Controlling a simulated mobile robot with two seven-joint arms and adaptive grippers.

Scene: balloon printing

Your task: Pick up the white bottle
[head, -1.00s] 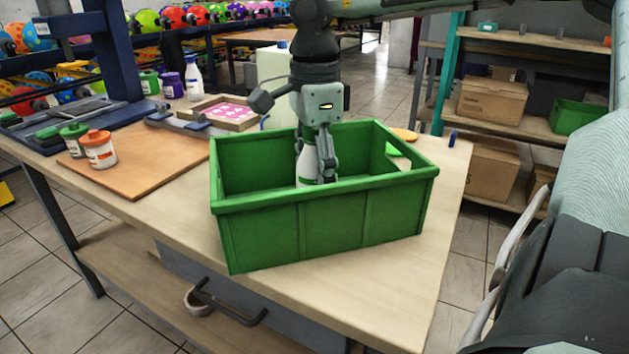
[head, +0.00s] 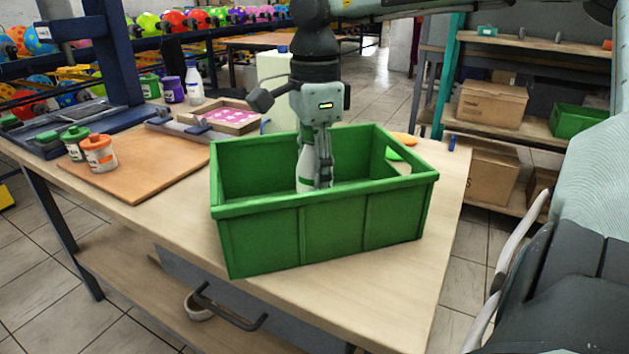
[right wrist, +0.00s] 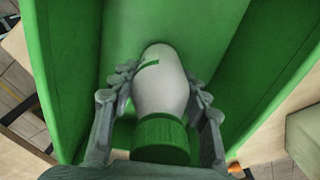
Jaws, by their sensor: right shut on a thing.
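A white bottle (head: 303,174) with a green cap stands inside the green crate (head: 265,245) on the table. The right wrist view shows the bottle (right wrist: 160,92) between the fingers, with its green cap (right wrist: 160,140) nearest the camera. My right gripper (head: 320,178) points down into the crate and is shut on the bottle. In the right wrist view the fingers (right wrist: 162,82) lie along both sides of it. The crate's front wall hides the bottle's base, so I cannot tell whether it touches the floor. My left gripper is not in view.
Another white bottle (head: 193,82) stands at the table's back left beside a purple container (head: 172,88). An orange-lidded jar (head: 99,153) stands on a brown board (head: 150,165). A pink-patterned tray (head: 232,116) lies behind the crate. The crate walls surround the gripper closely.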

